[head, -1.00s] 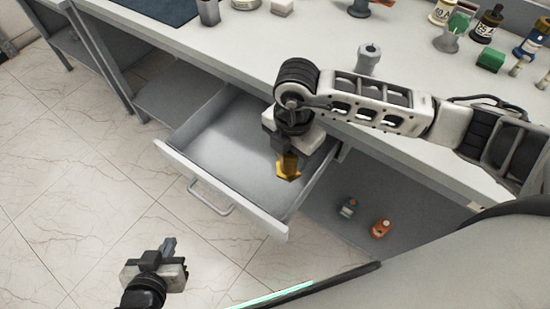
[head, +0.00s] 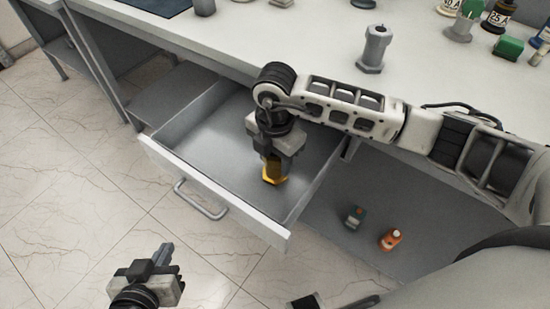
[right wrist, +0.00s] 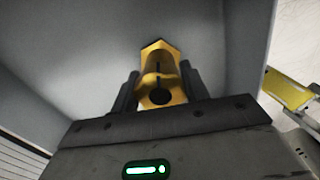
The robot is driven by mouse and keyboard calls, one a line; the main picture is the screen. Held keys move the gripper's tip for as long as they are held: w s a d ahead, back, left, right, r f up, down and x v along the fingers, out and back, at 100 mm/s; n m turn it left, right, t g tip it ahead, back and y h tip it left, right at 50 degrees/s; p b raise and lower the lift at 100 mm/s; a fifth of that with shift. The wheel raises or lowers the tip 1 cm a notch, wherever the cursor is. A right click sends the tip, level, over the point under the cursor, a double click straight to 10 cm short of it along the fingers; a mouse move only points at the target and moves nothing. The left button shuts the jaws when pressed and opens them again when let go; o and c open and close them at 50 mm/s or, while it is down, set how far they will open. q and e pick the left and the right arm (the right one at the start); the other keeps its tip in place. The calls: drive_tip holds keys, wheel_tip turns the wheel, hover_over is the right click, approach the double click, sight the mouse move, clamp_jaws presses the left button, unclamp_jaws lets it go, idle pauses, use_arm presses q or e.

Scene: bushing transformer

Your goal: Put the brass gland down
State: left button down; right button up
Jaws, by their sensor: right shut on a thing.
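The brass gland (head: 273,179) is a yellow-gold piece with a wider hexagonal end. My right gripper (head: 272,165) is shut on it and points down inside the open drawer (head: 215,150). In the right wrist view the brass gland (right wrist: 161,75) stands between the two dark fingers (right wrist: 158,92), its hexagonal end away from the palm. I cannot tell whether that end touches the drawer floor. My left gripper (head: 165,255) is low over the tiled floor, outside the drawer; its fingertips look close together, but the gap is unclear.
The drawer front with its handle (head: 202,200) faces the lower left. A grey fitting (head: 374,48) stands on the bench top (head: 300,45). An orange bottle (head: 390,239) and a dark bottle (head: 354,216) stand on the lower shelf. The visible drawer floor around the gland is bare.

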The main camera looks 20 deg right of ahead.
drive_tip(key=shift+f, duration=0.2)
drive_tip(key=o, duration=1.2)
drive_tip(key=shift+r, duration=0.2)
wheel_tip(320, 180, up, 12)
drive_tip(key=shift+r, duration=0.1)
